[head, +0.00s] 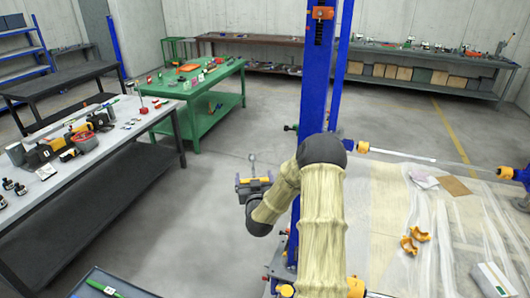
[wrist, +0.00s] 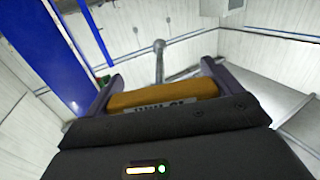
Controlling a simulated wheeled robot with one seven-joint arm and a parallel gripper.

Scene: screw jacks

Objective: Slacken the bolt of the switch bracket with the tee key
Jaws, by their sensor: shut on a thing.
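My gripper (head: 253,183) is shut on the tee key, left of the blue column. In the wrist view my gripper (wrist: 160,73) has its two dark fingers at either end of the key's orange handle (wrist: 163,95), which carries a white label. The tee key's grey shank and round end (head: 252,158) point up, clear of anything; they also show in the wrist view (wrist: 159,48). A small dark and green part (head: 290,128) sits on the column's left side, apart from the key. I cannot tell whether it is the switch bracket; no bolt can be made out.
The blue column (head: 318,80) stands just beyond my arm, with an orange-red box (head: 322,13) high up. A sheeted area (head: 440,230) with orange pieces lies right. A grey bench (head: 100,150) and a green table (head: 205,95) stand left. The floor between is clear.

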